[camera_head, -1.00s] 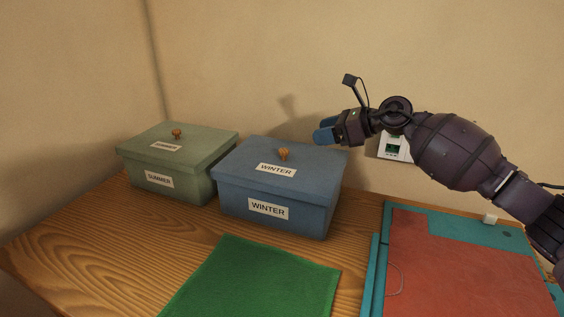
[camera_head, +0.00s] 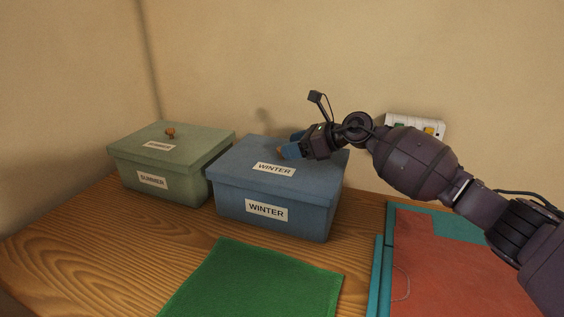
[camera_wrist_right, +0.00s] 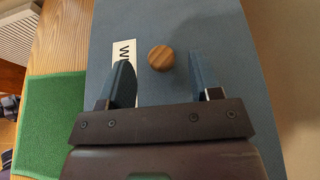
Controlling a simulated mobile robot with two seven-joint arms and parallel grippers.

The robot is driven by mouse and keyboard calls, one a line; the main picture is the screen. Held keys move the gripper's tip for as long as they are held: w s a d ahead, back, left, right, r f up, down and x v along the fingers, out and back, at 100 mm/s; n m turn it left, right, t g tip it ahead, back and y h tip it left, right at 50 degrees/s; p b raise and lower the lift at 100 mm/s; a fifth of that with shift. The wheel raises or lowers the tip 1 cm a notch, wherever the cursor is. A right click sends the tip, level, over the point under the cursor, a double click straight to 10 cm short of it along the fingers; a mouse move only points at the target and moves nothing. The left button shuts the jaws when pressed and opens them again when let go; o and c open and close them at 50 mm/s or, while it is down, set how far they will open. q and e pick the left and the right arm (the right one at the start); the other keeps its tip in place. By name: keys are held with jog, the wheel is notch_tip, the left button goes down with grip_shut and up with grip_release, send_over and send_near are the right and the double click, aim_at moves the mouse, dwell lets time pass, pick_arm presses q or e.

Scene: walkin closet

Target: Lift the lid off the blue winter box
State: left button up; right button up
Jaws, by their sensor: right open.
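The blue winter box (camera_head: 232,202) stands on the wooden surface with its lid (camera_head: 240,161) on. Both lid and box front carry WINTER labels. My right gripper (camera_head: 292,147) is above the lid, its blue fingers hiding the knob in the head view. In the right wrist view the round wooden knob (camera_wrist_right: 161,58) lies between the two open fingers (camera_wrist_right: 159,80), near their tips, with gaps on both sides. I cannot tell how high the fingertips are above the lid.
A green summer box (camera_head: 180,180) with its lid on stands close to the left of the blue box. A green cloth (camera_head: 255,280) lies in front. A red and teal panel (camera_head: 450,265) is at right. A wall socket (camera_head: 430,127) is behind my right arm.

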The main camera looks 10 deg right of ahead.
aim_at(282, 159)
jog(key=x, duration=0.3)
jog(key=shift+d+f, duration=0.1)
jog(key=shift+f, duration=0.1)
jog(key=shift+s+r, duration=0.1)
jog(key=shift+r, duration=0.05)
jog(key=c, duration=1)
jog(key=shift+c, duration=0.2)
